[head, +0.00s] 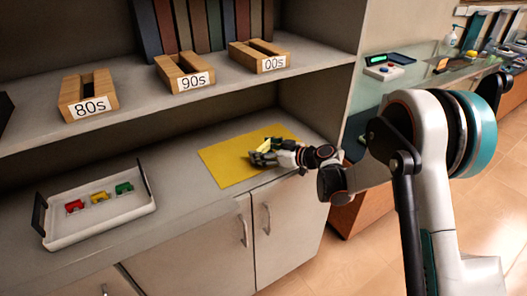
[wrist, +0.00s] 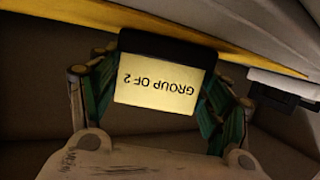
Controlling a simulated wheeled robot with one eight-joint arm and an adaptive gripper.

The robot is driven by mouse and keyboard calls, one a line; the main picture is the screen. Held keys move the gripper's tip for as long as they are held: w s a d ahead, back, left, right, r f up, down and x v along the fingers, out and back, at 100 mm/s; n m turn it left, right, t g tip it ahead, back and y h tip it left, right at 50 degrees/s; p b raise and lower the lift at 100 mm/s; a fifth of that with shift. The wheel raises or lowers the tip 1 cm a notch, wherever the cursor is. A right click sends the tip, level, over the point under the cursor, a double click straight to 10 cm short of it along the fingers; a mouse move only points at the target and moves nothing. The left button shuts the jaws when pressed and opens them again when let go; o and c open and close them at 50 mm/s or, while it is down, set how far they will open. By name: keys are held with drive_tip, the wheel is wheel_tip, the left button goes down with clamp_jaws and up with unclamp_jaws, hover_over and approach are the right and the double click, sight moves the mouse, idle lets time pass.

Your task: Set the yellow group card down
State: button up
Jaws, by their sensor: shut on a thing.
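The yellow group card (wrist: 155,84) reads "GROUP OF 2" and appears upside down in the wrist view, with a dark bar along its upper edge there. My gripper (head: 264,158) is shut on it, with green-sided fingers at its left and right in the wrist view. In the head view only a small yellow part of the card (head: 267,145) shows at my gripper. My gripper is over a flat yellow mat (head: 222,165) on the lower counter. I cannot tell whether the card touches the mat.
Wooden blocks labelled 80s (head: 88,95), 90s (head: 185,74) and 00s (head: 259,56) stand on the shelf above. A glass counter (head: 420,78) is at right.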

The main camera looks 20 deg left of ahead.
drive_tip(key=shift+f, duration=0.2)
drive_tip(key=o, duration=1)
drive_tip(key=shift+r, duration=0.15)
